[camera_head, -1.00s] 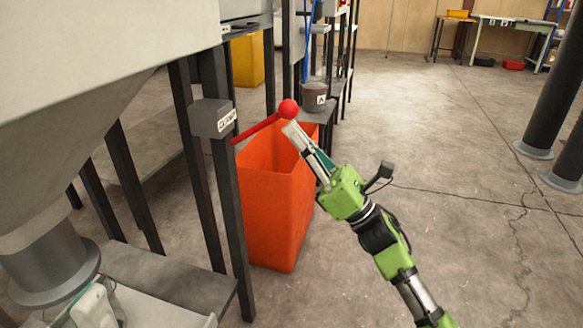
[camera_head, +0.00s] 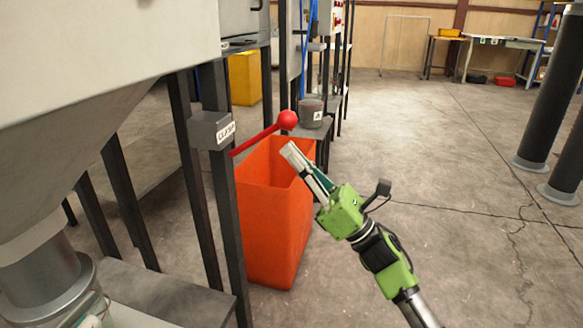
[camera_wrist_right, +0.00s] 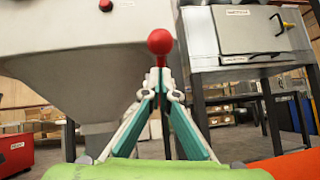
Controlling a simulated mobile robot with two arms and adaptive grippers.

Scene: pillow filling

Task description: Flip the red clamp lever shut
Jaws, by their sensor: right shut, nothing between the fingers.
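The red clamp lever (camera_head: 256,139) is a thin rod with a round red ball knob (camera_head: 288,120). It slants up to the right from the grey labelled clamp box (camera_head: 209,130) on a dark frame post. My right gripper (camera_head: 288,150) is shut and empty, its fingertips just below the knob in the head view, with a small gap in the picture. In the right wrist view the knob (camera_wrist_right: 160,41) stands just above the shut fingertips (camera_wrist_right: 160,75), and most of the rod is hidden. Only a small part of what may be my left gripper shows at bottom left.
An open orange bin (camera_head: 268,225) stands below the lever. A big grey hopper (camera_head: 90,80) on dark legs is at left. A dark pot (camera_head: 311,113) stands behind the knob. The floor to the right is clear up to black columns (camera_head: 555,110).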

